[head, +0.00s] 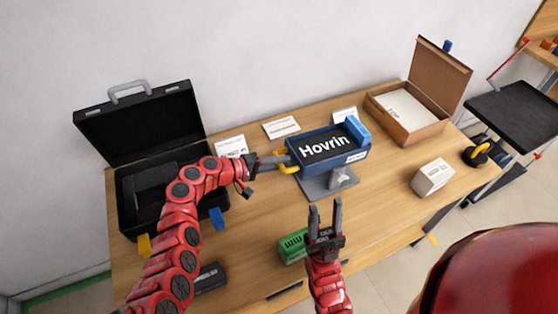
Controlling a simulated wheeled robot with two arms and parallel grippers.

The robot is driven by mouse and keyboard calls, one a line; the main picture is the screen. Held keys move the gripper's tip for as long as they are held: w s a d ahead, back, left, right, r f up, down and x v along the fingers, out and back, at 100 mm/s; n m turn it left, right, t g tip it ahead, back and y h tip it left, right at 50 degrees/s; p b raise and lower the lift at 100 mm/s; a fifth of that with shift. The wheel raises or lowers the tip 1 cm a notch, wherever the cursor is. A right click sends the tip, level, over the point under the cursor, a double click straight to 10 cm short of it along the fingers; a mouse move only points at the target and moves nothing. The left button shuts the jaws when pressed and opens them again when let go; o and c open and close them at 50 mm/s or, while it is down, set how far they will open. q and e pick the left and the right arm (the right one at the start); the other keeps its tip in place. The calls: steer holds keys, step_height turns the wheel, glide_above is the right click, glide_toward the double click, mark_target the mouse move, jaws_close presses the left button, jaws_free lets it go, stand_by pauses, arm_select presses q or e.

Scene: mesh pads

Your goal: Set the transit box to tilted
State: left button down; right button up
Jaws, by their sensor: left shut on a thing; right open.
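The likely transit box is a dark blue box (349,157) marked "Hovrin" on its dark top, set on a grey stand (318,188) at the middle of the table. It has a yellow handle (283,155) on its left side and a lighter blue part at its right end. The box looks tilted toward me, but I cannot tell its exact angle. My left gripper (276,163) is at the yellow handle and shut on it. My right gripper (324,215) is open and empty, pointing up in front of the stand, apart from the box.
An open black case (128,215) stands at the left and an open cardboard box (424,127) at the back right. A green box (292,247) lies near the front edge, a white carton (432,177) at the right. Paper cards (281,127) lie along the back. Table between stand and carton is clear.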

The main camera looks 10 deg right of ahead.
arm_select(q)
steer(key=shift+w+d+r+g+y+p, duration=0.15)
steer(key=shift+d+r+y+p, duration=0.5)
steer(key=shift+r+p, duration=0.6)
steer(key=shift+w+d+r+g+y+p, duration=0.1)
steer(key=shift+d+r+y+p, duration=0.3)
steer(key=shift+d+r+p, duration=0.65)
steer(key=shift+w+d+r+g+y+p, duration=0.15)
steer(key=shift+d+r+y+p, duration=0.4)
steer(key=shift+r+p, duration=0.9)
steer(key=shift+r, duration=0.2)
steer(key=c, duration=0.8)
jaws_free()
steer(key=shift+o, duration=0.2)
